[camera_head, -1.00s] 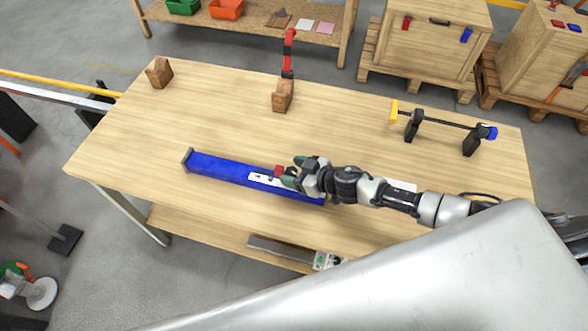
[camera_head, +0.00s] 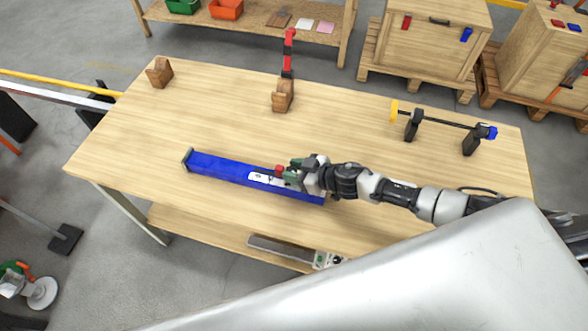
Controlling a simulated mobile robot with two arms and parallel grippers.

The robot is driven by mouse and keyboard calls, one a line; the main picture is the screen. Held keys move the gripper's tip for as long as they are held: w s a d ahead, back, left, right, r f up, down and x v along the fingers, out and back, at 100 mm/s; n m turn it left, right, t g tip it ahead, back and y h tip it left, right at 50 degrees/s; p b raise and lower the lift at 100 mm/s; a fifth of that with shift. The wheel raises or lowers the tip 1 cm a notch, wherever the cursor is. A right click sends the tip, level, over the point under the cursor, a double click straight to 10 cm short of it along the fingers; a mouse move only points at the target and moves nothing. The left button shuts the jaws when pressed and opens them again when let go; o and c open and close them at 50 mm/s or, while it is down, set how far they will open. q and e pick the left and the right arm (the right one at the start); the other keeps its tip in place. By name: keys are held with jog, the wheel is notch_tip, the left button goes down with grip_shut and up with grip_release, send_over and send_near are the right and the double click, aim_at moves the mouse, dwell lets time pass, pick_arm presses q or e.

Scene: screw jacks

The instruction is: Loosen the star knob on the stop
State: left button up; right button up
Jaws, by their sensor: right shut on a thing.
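A long blue rail (camera_head: 225,172) lies on the wooden table, with an end plate at its left end and a white scale strip (camera_head: 258,177) on top. A small red part (camera_head: 279,169), which looks like the star knob on the stop, shows at the fingertips of my right gripper (camera_head: 288,173). The gripper is shut on it, above the right half of the rail. The fingers hide most of the knob and the stop. My left gripper is not in view.
A red screw jack (camera_head: 288,55) stands in a wooden block (camera_head: 283,97) at the back. Another wooden block (camera_head: 159,73) is at the back left. A bar clamp (camera_head: 440,120) rests on black supports at the right. The table's (camera_head: 130,150) left part is clear.

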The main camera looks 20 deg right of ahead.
jog(key=n+g+y, duration=0.1)
jog(key=n+g, duration=0.1)
jog(key=shift+w+d+n+y, duration=0.1)
jog(key=shift+w+n+y, duration=0.1)
jog(key=shift+n+y, duration=0.15)
jog(key=shift+n+g+y+b, duration=0.55)
jog(key=shift+n+g+y, duration=0.2)
jog(key=shift+n+g, duration=0.55)
jog(key=shift+g, duration=0.3)
jog(key=o, duration=0.9)
jog(key=shift+o, duration=0.2)
jog(key=b+v, duration=0.2)
jog(key=v, duration=0.8)
jog(key=shift+d+r, duration=0.2)
jog(key=shift+d, duration=0.1)
